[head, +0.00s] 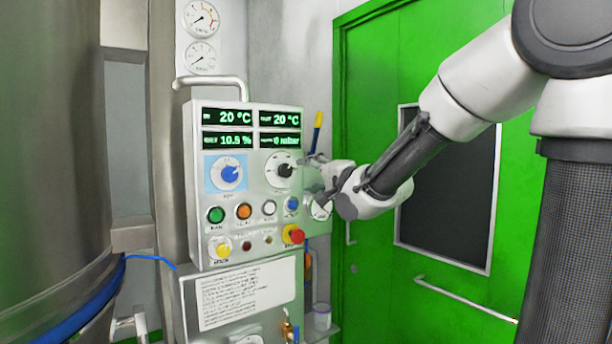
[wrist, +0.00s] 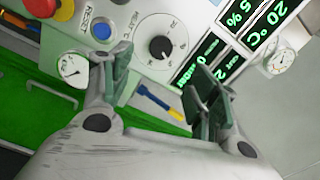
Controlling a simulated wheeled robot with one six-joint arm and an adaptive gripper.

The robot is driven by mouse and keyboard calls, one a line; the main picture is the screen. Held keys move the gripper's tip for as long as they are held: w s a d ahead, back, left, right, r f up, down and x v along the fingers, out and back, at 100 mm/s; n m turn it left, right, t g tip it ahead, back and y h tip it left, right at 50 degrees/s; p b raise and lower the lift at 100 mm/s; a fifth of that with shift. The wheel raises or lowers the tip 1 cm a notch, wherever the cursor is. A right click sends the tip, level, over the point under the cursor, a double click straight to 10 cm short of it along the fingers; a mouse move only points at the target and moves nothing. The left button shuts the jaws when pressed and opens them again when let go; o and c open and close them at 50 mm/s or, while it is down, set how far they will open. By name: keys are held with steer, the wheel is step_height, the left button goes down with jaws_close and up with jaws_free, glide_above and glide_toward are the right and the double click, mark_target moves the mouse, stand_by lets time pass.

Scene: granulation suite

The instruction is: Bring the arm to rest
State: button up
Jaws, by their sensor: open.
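My arm (head: 480,80) reaches in from the upper right of the head view, bent down toward the control panel (head: 192,180). My gripper (head: 314,170) is small there, at the panel's right edge by the black-pointer dial (head: 284,171). In the wrist view, my gripper (wrist: 165,78) has its two fingers well apart with nothing between them. The black dial knob (wrist: 160,47) shows beyond the gap, nearer the left finger. I cannot tell the exact distance from the fingers to the panel.
A blue reset button (wrist: 101,31) and a round gauge (wrist: 72,67) lie near the left finger. A red stop button (head: 294,234) sits low on the panel. A steel vessel (head: 50,150) stands left; a green door (head: 370,270) is behind my arm.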

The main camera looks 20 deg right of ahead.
stand_by(0.4)
steer(key=s+d+f+n+g+h, duration=0.2)
steer(key=s+d+f+n+g, duration=0.1)
steer(key=f, duration=0.4)
steer(key=s+d+f+n+g+h, duration=0.2)
steer(key=s+d+f+n+g, duration=0.1)
steer(key=f, duration=0.4)
steer(key=s+d+f+n+g, duration=0.1)
steer(key=s+d+n+g, duration=0.1)
steer(key=s, duration=1.1)
steer(key=s+d+f+n+g+h, duration=0.1)
steer(key=s+g, duration=0.4)
steer(key=s, duration=0.9)
steer(key=shift+d+f+n+h, duration=0.3)
steer(key=shift+d+f+n, duration=0.35)
steer(key=shift+d+n, duration=0.5)
steer(key=shift+w, duration=0.1)
